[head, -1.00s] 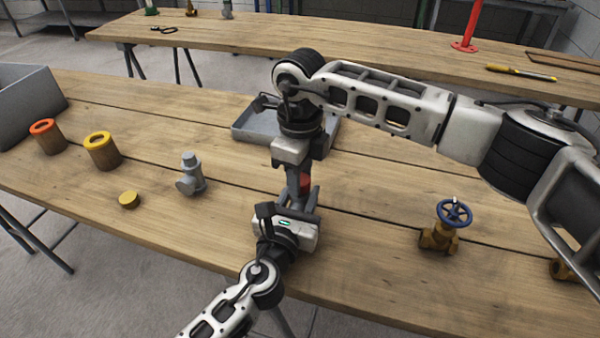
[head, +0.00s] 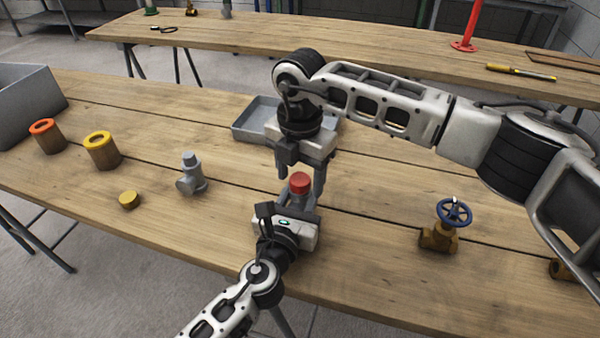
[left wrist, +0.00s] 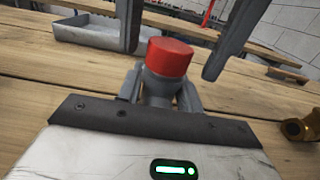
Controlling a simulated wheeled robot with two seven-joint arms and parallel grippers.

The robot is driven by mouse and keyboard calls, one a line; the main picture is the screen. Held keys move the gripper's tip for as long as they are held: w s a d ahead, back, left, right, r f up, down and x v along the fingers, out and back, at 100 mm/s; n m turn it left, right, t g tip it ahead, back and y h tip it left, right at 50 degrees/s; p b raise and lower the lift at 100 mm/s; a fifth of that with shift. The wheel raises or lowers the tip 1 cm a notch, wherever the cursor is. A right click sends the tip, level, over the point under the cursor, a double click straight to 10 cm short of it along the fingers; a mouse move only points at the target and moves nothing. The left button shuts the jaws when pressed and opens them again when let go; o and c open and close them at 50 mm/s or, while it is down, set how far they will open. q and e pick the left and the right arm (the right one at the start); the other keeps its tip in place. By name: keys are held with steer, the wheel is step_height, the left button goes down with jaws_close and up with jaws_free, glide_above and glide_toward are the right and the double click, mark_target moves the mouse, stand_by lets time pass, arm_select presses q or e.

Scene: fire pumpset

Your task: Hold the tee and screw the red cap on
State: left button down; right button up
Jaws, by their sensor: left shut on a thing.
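The red cap (head: 300,183) sits on top of the grey tee, whose body (left wrist: 157,92) shows just below the cap in the left wrist view. My left gripper (head: 297,201) is shut on the tee and holds it upright near the middle of the bench. The cap also shows in the left wrist view (left wrist: 169,57). My right gripper (head: 300,176) comes down from above and is open. Its two fingers stand apart on either side of the cap, with clear gaps in the left wrist view. Most of the tee is hidden by my left gripper.
A second grey fitting (head: 191,174) and a small yellow cap (head: 129,200) stand to the left, with orange-topped (head: 45,136) and yellow-topped (head: 102,151) cups. A grey tray (head: 257,118) lies behind my right gripper. A brass valve with a blue wheel (head: 441,230) is at right.

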steer(key=shift+r, duration=0.1)
step_height(320, 180, up, 12)
stand_by(0.5)
arm_select(q)
steer(key=c, duration=0.9)
jaws_free()
steer(key=shift+o, duration=0.2)
